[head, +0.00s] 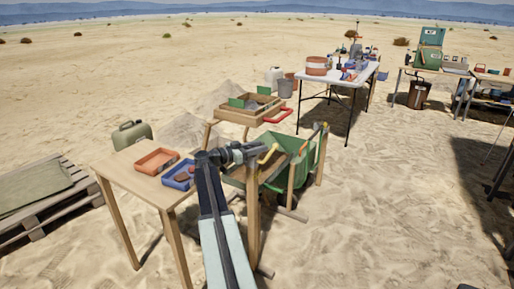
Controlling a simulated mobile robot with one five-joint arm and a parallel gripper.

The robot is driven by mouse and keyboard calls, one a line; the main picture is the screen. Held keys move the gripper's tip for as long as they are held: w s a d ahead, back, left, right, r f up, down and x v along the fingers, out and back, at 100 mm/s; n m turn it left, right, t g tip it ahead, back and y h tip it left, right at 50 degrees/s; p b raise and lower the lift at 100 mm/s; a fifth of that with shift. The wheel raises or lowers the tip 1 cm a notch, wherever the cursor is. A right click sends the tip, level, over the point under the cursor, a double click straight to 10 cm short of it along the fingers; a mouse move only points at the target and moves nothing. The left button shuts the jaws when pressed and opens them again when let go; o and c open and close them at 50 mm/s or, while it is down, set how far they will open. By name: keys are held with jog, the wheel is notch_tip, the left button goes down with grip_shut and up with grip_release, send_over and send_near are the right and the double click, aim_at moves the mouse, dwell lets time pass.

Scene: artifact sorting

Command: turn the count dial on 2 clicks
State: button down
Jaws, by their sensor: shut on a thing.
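My gripper (257,149) is at the near end of the wooden sieve frame, just above its front post (253,205). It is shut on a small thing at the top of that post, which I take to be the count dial. The jaws hide the dial's face and any marks, so its setting cannot be read.
A green wheelbarrow (306,169) stands under the frame. A wooden table (132,172) at left bears an orange tray (157,160) and a blue tray (180,175). A wooden sieve box (240,115) stands behind. Open sand lies to the right.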

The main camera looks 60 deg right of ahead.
jog(key=shift+s+g, duration=0.1)
jog(key=shift+g, duration=0.2)
jog(key=c, duration=0.9)
grip_release()
jog(key=s+a+r+p, duration=0.2)
jog(key=s+a, duration=0.2)
jog(key=a, duration=0.2)
jog(key=s+a+r+p, duration=0.3)
jog(key=s+a, duration=0.2)
jog(key=a, duration=0.2)
jog(key=shift+a, duration=0.15)
